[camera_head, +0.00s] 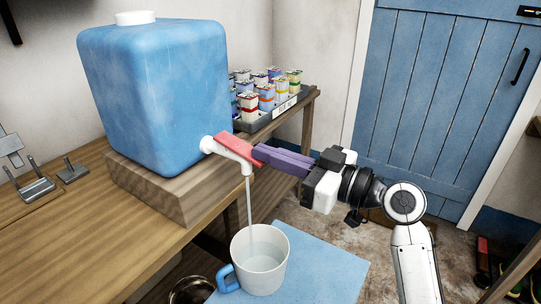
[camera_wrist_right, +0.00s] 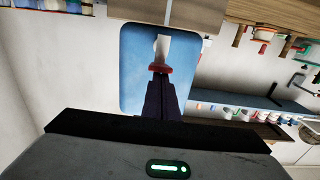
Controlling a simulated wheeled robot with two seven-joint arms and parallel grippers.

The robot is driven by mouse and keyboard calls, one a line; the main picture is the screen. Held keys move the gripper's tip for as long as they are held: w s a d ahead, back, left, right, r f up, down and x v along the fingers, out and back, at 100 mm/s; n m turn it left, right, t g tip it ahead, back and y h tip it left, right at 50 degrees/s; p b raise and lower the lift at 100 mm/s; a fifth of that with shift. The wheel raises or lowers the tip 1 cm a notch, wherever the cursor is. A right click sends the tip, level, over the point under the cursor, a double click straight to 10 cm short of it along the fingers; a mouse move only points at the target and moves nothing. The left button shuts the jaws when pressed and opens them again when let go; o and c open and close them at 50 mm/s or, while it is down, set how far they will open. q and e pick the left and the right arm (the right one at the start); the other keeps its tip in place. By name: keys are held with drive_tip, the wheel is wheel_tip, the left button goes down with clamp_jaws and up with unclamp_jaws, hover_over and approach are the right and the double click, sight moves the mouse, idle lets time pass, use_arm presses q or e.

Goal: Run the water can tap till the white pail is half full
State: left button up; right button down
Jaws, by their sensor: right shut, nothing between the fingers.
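The blue water can (camera_head: 150,90) with a white cap stands on a wooden block (camera_head: 165,192) at the bench edge. Its white tap (camera_head: 228,150) has a red lever (camera_head: 238,146). A thin stream of water runs from the spout into the white pail (camera_head: 262,272), which stands upright below and holds some water. My right gripper (camera_head: 256,152) is shut and empty, its purple fingertips at the outer end of the red lever. The right wrist view shows the fingertips (camera_wrist_right: 160,76) against the lever (camera_wrist_right: 160,69), with the blue can (camera_wrist_right: 135,80) behind. My left gripper is not in view.
The pail stands on a light blue surface (camera_head: 335,268). A dark metal bowl (camera_head: 190,290) is beside it, partly cut off. A tray of several cans (camera_head: 268,117) stands behind the water can. A blue door (camera_head: 430,90) is at the back right.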

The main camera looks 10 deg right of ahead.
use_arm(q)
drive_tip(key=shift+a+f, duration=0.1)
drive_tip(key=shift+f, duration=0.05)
use_arm(e)
drive_tip(key=shift+f, duration=0.1)
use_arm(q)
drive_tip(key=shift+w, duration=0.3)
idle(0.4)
